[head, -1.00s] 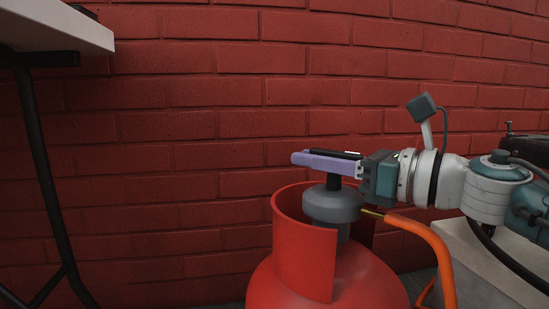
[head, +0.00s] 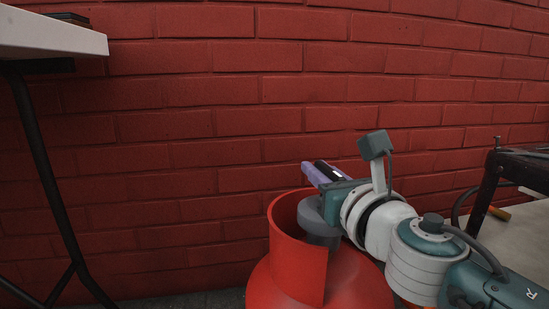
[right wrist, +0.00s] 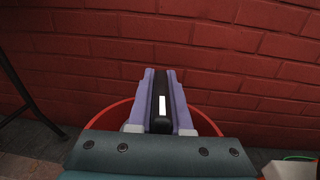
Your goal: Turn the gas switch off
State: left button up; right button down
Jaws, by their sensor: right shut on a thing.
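The gas switch (head: 325,170) is a black bar with a white mark on top of the grey regulator (head: 313,218). The regulator sits inside the open collar of the red gas cylinder (head: 296,258). My right gripper (head: 318,173) has purple fingers, which lie on both sides of the switch and are shut on it. In the right wrist view the switch (right wrist: 162,100) lies lengthwise between the two fingers, its white mark facing up. My gripper and arm hide part of the regulator. My left gripper is not in view.
A white-topped table (head: 55,37) with dark legs stands at the left. A dark frame (head: 490,185) stands over a pale surface (head: 515,232) at the right. The red brick wall (head: 190,140) is close behind the cylinder.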

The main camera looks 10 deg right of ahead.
aim_at(339, 173)
jog(key=m+h, duration=0.2)
jog(key=h, duration=0.2)
jog(key=shift+d+m, duration=0.3)
jog(key=shift+m, duration=0.1)
jog(key=m+h, duration=0.1)
jog(key=m+g+h+b, duration=0.1)
jog(key=h, duration=0.2)
jog(key=shift+s+d+f+m+h, duration=0.1)
jog(key=shift+d+f+m+h, duration=0.1)
jog(key=shift+d+m+h, duration=0.15)
jog(key=m+g+h+b, duration=0.1)
jog(key=h+b, duration=0.1)
jog(key=m+g+h+b, duration=0.1)
jog(key=m+b, duration=0.1)
jog(key=d+m+g+h+b, duration=0.1)
jog(key=g+h+b, duration=0.1)
jog(key=shift+s+m+h, duration=0.25)
jog(key=shift+s+h, duration=0.05)
jog(key=shift+h, duration=0.05)
jog(key=shift+s+d+r+m+g+h+b, duration=0.1)
jog(key=shift+s+d+m+g+h+b, duration=0.15)
jog(key=shift+m+g+h+b, duration=0.55)
jog(key=c, duration=0.8)
grip_release()
jog(key=shift+c, duration=0.2)
jog(key=shift+r, duration=0.1)
